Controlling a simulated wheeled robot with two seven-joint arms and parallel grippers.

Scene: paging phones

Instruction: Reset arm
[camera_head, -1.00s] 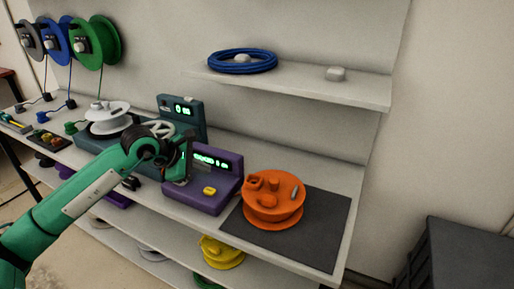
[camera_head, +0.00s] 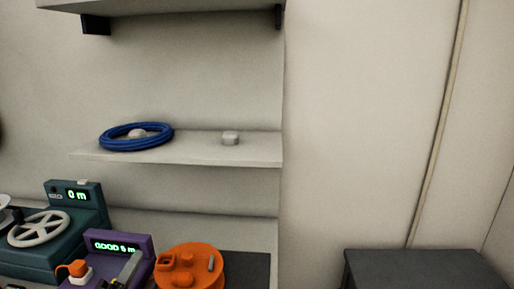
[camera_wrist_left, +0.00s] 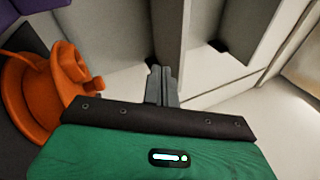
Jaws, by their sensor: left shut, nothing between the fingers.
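My right gripper is not in view.
A teal device (camera_head: 80,215) reading "0 m" stands at left. A dark cabinet (camera_head: 425,268) stands at right. The wall between is bare.

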